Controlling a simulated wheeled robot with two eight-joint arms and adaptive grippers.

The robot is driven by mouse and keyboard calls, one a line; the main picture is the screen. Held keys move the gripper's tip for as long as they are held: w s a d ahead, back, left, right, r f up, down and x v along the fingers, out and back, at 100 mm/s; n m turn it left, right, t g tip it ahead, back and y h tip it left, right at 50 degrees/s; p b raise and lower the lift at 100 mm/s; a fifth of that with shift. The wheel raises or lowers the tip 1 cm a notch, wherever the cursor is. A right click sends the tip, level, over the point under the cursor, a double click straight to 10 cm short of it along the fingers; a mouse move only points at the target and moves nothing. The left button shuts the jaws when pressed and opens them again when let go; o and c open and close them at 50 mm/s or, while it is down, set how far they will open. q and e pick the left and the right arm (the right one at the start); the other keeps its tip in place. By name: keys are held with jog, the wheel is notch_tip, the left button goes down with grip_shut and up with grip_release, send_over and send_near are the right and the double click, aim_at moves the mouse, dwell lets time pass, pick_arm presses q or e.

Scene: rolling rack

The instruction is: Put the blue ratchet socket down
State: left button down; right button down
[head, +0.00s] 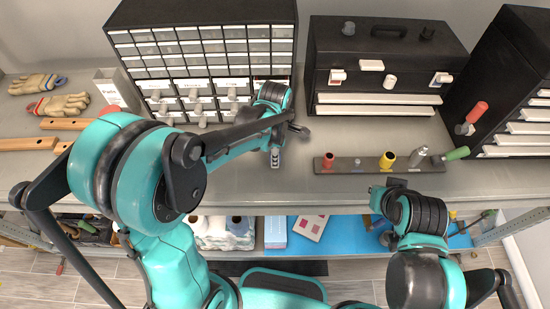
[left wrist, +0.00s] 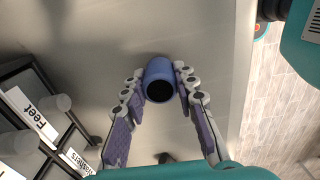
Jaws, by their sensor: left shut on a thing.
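The blue ratchet socket (left wrist: 159,80) is a short blue cylinder with a dark open end facing the camera in the left wrist view. My left gripper (left wrist: 161,88) is shut on it, with a finger on each side. In the head view my left gripper (head: 275,157) is over the grey worktop, in front of the drawer cabinet; I cannot make out the socket there. Whether the socket touches the worktop is unclear. My right gripper (head: 384,188) is near the front edge of the worktop, mostly hidden by its own arm.
The drawer cabinet (head: 207,15) and black toolbox (head: 385,42) stand behind.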

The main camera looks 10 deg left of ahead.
pick_arm(q)
jog(key=shift+w+f, duration=0.1)
jog(key=shift+f, duration=0.55)
jog(key=shift+f, duration=0.1)
jog(key=c, duration=1.2)
grip_release()
